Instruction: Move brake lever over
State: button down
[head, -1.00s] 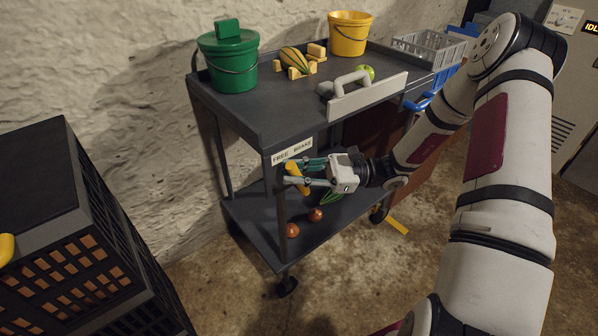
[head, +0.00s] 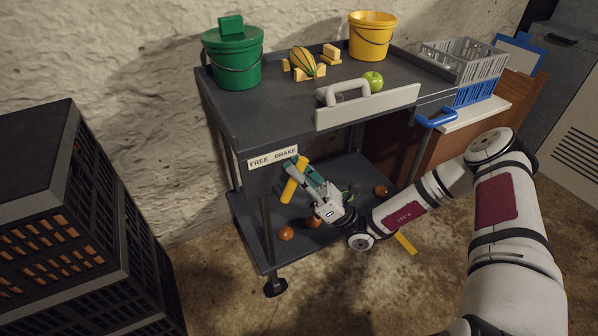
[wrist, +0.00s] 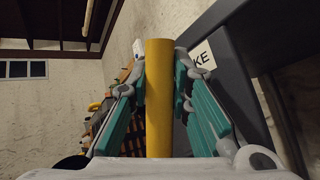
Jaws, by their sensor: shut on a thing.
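The brake lever is a yellow bar (head: 291,184) on the near side of the dark cart, just below the "FREE BRAKE" label (head: 273,158). It stands tilted, its top leaning right, in the head view. My gripper (head: 298,174) reaches up from the lower right and is shut on the lever. In the wrist view the yellow lever (wrist: 159,95) stands upright between my teal fingers (wrist: 158,92), which touch or nearly touch both its sides. The lever's pivot is hard to make out.
Black crates (head: 65,220) stand at left.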

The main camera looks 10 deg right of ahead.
jog(key=shift+d+f+m+t, duration=0.15)
jog(key=shift+d+m+t, duration=0.05)
jog(key=shift+m+t, duration=0.4)
jog(key=shift+d+f+m+t, duration=0.15)
jog(key=shift+m+t, duration=0.25)
jog(key=shift+t, duration=0.3)
jog(key=c, duration=1.4)
grip_release()
jog(key=shift+c, duration=0.2)
jog(key=v, duration=1.2)
jog(key=shift+d, duration=0.2)
jog(key=shift+r, duration=0.15)
